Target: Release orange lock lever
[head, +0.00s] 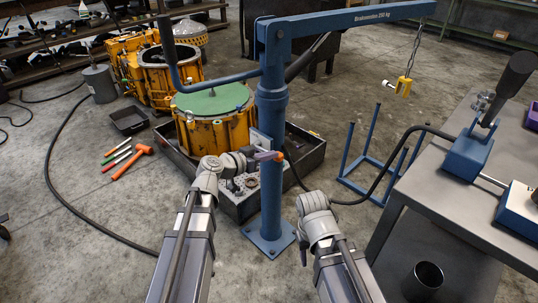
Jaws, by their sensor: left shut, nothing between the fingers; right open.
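A yellow gearbox housing with a green top (214,100) stands in a dark tray (305,150) behind the post. The crane boom (345,18) carries a yellow hook block (403,87). A grey bench (450,190) is at right. Orange-handled tools (133,162) lie on the floor.

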